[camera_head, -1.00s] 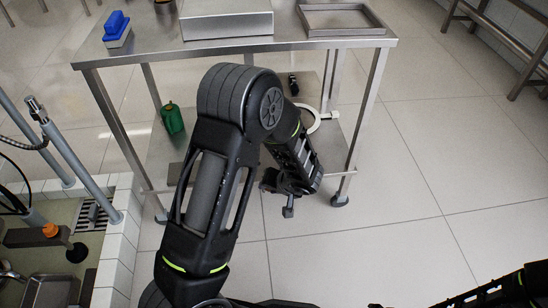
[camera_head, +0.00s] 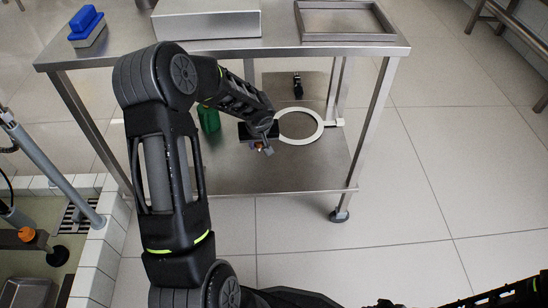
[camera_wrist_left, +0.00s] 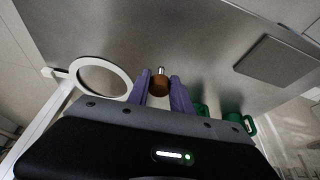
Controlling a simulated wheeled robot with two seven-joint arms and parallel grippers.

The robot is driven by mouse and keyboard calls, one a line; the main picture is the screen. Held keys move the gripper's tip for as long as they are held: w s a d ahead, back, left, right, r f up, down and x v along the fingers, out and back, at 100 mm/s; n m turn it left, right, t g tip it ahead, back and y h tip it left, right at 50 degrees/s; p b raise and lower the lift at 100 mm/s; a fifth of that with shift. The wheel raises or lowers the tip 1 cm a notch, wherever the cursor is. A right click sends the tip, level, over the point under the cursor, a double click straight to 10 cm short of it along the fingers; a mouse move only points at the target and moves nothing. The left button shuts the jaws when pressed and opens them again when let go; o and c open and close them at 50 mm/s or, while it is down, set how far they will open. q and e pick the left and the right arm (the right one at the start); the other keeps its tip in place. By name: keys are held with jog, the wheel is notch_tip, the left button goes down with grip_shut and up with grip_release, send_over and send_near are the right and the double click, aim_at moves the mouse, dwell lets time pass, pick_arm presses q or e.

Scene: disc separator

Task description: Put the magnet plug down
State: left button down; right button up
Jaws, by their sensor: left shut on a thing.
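The magnet plug (camera_wrist_left: 159,85), a small brown piece with a bright metal pin, sits between the purple fingers of my left gripper (camera_wrist_left: 161,98) in the left wrist view. My left gripper is shut on it. In the head view this gripper (camera_head: 264,148) is over the lower shelf (camera_head: 300,177) of the steel table, just left of a white ring. The plug is too small to make out clearly there. I cannot tell whether it touches the shelf. My right gripper is not in view; only dark arm parts show at the bottom right.
The white ring (camera_head: 321,131) with a side handle lies on the lower shelf. A green container (camera_head: 209,119) and a small black object (camera_head: 297,84) are there too. Bare shelf lies in front of the gripper.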

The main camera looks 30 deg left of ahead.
pick_arm(q)
jog(key=shift+s+f, duration=0.1)
jog(key=shift+f, duration=0.25)
jog(key=shift+f+b, duration=1.3)
jog(key=shift+f, duration=1.45)
jog(key=shift+f+b, duration=0.85)
jog(key=shift+f, duration=1.05)
jog(key=c, duration=1.1)
grip_release()
jog(key=shift+c, duration=0.2)
